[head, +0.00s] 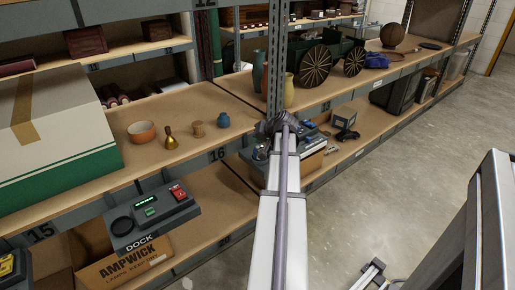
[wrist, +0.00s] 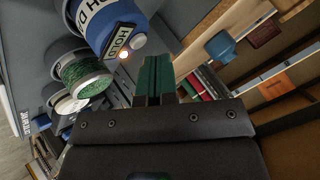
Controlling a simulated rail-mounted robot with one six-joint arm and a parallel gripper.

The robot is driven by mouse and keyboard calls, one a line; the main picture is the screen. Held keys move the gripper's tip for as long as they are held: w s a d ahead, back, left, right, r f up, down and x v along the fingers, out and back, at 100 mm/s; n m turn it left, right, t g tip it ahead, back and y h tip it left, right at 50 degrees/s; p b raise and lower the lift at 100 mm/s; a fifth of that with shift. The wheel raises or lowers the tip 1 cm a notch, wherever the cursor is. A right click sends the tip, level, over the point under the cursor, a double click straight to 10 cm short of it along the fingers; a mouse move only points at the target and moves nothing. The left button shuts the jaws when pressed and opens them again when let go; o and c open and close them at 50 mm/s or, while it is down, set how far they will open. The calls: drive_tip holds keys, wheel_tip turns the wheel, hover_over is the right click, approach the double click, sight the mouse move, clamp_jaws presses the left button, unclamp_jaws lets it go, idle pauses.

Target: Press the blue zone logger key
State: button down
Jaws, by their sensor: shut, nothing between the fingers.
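A DOCK panel (head: 150,217) with a red switch (head: 178,193) is at the left shelf edge. A bowl (head: 141,132), brass bell (head: 170,139) and blue jar (head: 223,121) stand on the shelf. A rack upright (head: 277,60) rises behind my arm. The floor (head: 420,140) at right is clear.

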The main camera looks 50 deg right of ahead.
sight(259, 146)
drive_tip(key=shift+f+b, duration=0.45)
drive_tip(key=shift+f, duration=0.2)
idle(0.4)
drive_tip(key=shift+r, duration=0.1)
drive_tip(key=shift+r+p, duration=0.8)
drive_tip(key=shift+p, duration=0.05)
wheel_tip(259, 146, up, 5)
drive_tip(key=p, duration=0.5)
idle(0.6)
